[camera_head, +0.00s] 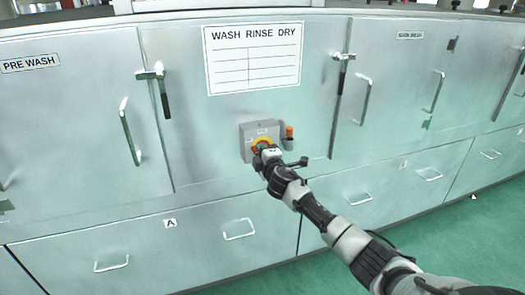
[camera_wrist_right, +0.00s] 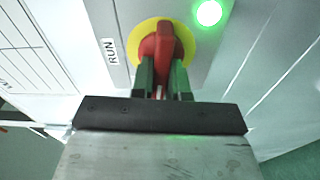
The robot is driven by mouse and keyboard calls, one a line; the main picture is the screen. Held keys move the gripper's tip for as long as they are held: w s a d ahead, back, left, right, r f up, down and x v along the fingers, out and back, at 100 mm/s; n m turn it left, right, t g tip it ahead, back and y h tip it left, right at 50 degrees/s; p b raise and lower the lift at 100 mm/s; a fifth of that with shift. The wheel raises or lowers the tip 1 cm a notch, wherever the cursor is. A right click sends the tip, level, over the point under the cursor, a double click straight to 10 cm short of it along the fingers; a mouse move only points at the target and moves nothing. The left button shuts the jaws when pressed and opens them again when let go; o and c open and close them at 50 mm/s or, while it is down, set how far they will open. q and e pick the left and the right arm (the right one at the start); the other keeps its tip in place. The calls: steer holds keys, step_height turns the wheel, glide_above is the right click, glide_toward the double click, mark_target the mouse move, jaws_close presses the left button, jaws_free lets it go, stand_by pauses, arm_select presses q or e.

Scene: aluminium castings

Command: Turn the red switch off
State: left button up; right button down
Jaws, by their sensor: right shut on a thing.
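The red switch (camera_wrist_right: 166,42) is a rotary handle on a round yellow plate (camera_wrist_right: 143,34), mounted on a grey box (camera_head: 247,131) on the metal front. In the right wrist view its handle points up in the picture, with a "RUN" label (camera_wrist_right: 110,51) to its left and a lit green lamp (camera_wrist_right: 209,13) at upper right. My right gripper (camera_wrist_right: 162,72) is shut on the lower part of the handle, one green-tinted finger on each side. In the head view the right arm covers much of the switch. My left gripper is not in view.
A "WASH RINSE DRY" sign (camera_head: 253,58) is above the box. Door handles (camera_head: 131,132) and latches (camera_head: 343,72) stick out on both sides. An orange-topped part (camera_head: 289,137) is right of the box. Drawers (camera_head: 238,232) run below, and green floor (camera_head: 450,235) is clear at right.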

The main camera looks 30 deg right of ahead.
steer(key=shift+f+n, duration=0.15)
steer(key=shift+n, duration=0.45)
steer(key=c, duration=1.1)
jaws_free()
steer(key=v, duration=1)
steer(key=shift+s+a, duration=0.2)
steer(key=shift+s, duration=0.15)
